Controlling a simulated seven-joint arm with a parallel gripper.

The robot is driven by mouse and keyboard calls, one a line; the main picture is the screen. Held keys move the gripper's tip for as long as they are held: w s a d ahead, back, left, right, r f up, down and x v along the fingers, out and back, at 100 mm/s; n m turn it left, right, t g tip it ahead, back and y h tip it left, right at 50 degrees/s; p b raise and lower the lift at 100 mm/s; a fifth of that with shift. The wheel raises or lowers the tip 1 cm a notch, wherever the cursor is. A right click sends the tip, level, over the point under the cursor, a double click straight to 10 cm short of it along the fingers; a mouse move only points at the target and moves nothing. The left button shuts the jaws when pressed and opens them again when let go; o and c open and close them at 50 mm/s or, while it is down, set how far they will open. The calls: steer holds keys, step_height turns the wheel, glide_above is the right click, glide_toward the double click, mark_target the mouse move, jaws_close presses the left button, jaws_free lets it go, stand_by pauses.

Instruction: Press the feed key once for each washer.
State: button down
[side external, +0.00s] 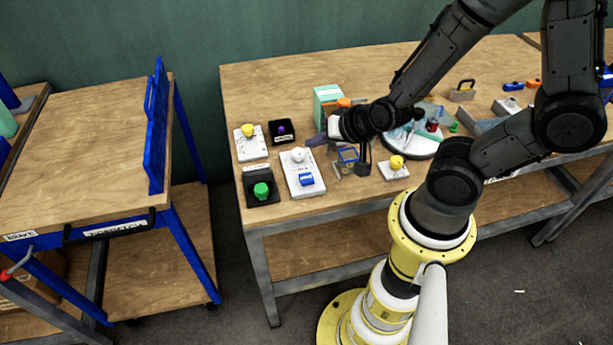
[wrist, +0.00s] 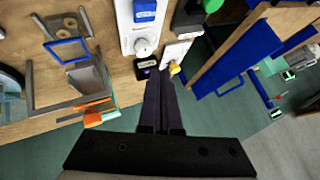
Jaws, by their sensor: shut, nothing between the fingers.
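My gripper (side external: 316,140) is shut and empty, and its dark fingers (wrist: 162,78) point at the controls on the bench. In the side view the fingertips are just above and right of a white panel (side external: 300,184) with a white knob (side external: 298,155) and a blue block (side external: 306,179). The panel also shows in the wrist view (wrist: 128,36). A black box with a purple button (side external: 282,129) lies left of the fingertips. Small tan rings, possibly the washers (wrist: 66,22), sit beside a blue frame (wrist: 68,50). I cannot tell which control is the feed key.
A black box with a green button (side external: 262,191) and white plates with yellow buttons (side external: 248,131) (side external: 397,162) stand nearby. A mint-green box (side external: 327,93) and an orange part (side external: 343,102) are behind my gripper. A blue-framed cart (side external: 155,125) stands left, across a gap.

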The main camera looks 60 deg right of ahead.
steer(key=shift+w+a+r+m, duration=0.25)
steer(key=shift+a+r+m, duration=0.45)
steer(key=shift+a+r, duration=0.2)
steer(key=shift+f, duration=0.15)
glide_toward(299, 174)
steer(key=shift+r+x, duration=0.2)
steer(key=shift+x, duration=2.15)
steer(key=shift+w+d, duration=0.15)
steer(key=shift+f, duration=0.4)
